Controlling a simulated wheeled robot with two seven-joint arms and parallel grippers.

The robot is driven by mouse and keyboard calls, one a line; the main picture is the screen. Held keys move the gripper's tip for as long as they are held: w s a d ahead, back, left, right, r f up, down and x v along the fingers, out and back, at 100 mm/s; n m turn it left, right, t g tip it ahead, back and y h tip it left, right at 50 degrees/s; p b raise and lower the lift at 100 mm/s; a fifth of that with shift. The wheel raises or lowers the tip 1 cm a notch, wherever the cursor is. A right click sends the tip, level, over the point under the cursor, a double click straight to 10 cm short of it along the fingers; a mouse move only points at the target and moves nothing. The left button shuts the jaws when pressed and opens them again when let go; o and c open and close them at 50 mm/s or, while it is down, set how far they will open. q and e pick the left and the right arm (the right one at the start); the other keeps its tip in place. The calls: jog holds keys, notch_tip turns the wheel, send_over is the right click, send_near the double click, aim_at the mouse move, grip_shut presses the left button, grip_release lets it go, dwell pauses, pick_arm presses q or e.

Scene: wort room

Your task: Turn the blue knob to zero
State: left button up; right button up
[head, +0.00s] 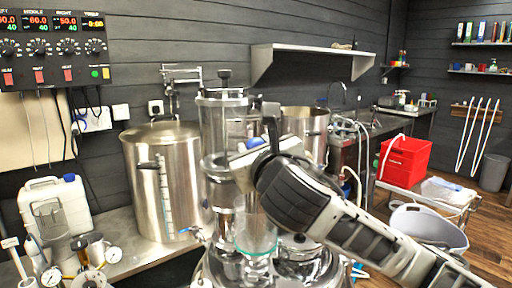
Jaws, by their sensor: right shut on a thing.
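A blue part (256,142), which looks like the blue knob, shows in the head view just above my right gripper (240,160), beside the steel and glass column (222,125). My right arm comes in from the lower right, and its dark wrist hides much of this spot. The right gripper is shut on what looks like the blue knob; its fingertips are mostly hidden, and I cannot read the knob's angle. My left gripper is not in view.
A large lidded steel pot (150,185) stands left of the column, and an open steel pot (305,125) stands behind my wrist. A control panel (52,50) hangs at the upper left. A red crate (404,160) and a grey tub (428,228) are at the right.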

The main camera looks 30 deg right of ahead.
jog(key=shift+y, duration=0.3)
